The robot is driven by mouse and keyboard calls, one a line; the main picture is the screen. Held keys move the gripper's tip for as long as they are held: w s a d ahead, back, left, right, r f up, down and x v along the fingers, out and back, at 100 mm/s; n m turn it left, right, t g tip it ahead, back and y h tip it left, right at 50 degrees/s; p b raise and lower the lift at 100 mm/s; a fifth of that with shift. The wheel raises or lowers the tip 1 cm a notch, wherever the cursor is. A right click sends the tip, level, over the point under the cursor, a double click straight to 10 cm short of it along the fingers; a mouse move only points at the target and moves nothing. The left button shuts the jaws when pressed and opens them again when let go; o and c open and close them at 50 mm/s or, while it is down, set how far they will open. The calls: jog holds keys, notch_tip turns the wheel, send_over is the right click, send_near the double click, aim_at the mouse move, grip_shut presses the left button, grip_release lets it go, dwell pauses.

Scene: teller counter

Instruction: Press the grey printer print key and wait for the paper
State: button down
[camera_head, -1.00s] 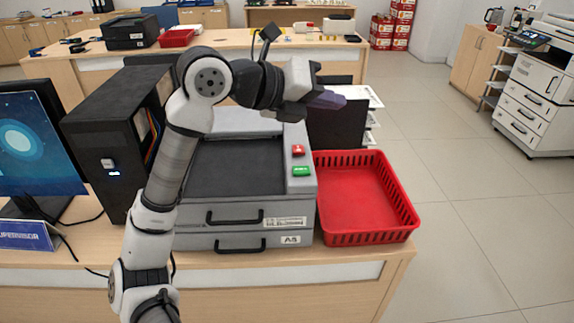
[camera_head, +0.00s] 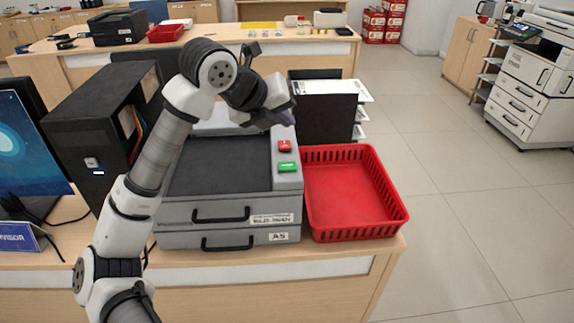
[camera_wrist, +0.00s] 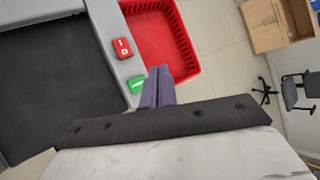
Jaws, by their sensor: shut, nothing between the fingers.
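The grey printer (camera_head: 228,207) stands on the counter with two black drawer handles on its front and a label reading A5. On its right side strip are a red key (camera_head: 285,146) and a green key (camera_head: 288,167). No paper shows on its dark top. My gripper (camera_head: 283,117) is shut and empty, above the printer's rear right part, behind the red key. I see no contact with either key.
An empty red basket (camera_head: 350,190) sits right of the printer. A black computer tower (camera_head: 95,135) and a monitor (camera_head: 25,140) stand to the left. A black paper tray with white sheets (camera_head: 325,105) is behind the basket. Open floor lies to the right.

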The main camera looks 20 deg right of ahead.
jog(key=b, duration=0.5)
send_over(284, 168)
notch_tip(284, 168, down, 8)
jog(key=shift+r, duration=0.2)
jog(key=shift+f, duration=0.5)
jog(key=shift+b, duration=0.35)
dwell(0.9)
jog(key=shift+f+b, duration=0.4)
jog(key=shift+b, duration=0.05)
jog(key=shift+f+b, duration=0.45)
jog(key=shift+b, duration=0.05)
dwell(0.5)
jog(key=shift+r, duration=0.1)
jog(key=shift+r+p, duration=0.45)
jog(key=shift+r, duration=0.35)
